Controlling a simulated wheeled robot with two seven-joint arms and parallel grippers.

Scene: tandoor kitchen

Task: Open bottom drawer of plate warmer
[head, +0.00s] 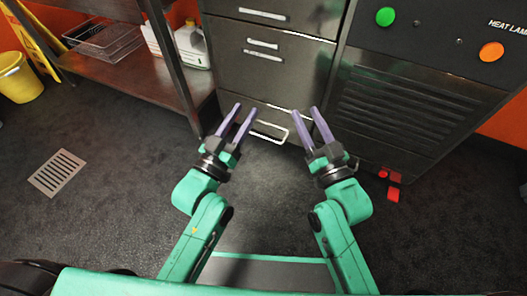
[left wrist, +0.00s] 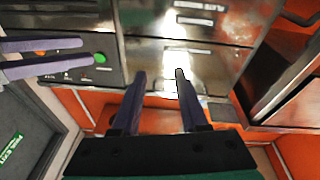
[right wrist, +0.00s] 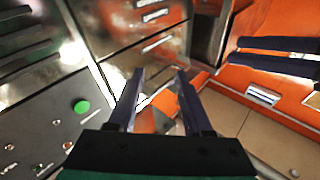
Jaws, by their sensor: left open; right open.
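The plate warmer is a dark metal cabinet (head: 230,85) with stacked drawers, at top centre in the head view. The bottom drawer's pale bar handle (head: 270,135) lies low on its front; the drawer looks shut. My left gripper (head: 245,108) is open and empty, its purple fingers over the left side of the bottom drawer front, left of the handle. My right gripper (head: 307,110) is open and empty, just right of the handle. In the left wrist view, drawer handles (left wrist: 190,50) show beyond the fingers. In the right wrist view, drawer handles (right wrist: 157,42) also show.
A heat lamp unit with a green button (head: 385,17) and an orange button (head: 491,52) stands at right. A metal shelf (head: 125,75) with a white jug (head: 193,48) is at left. Red pieces (head: 394,185) lie on the floor at right. A floor drain (head: 57,172) is at left.

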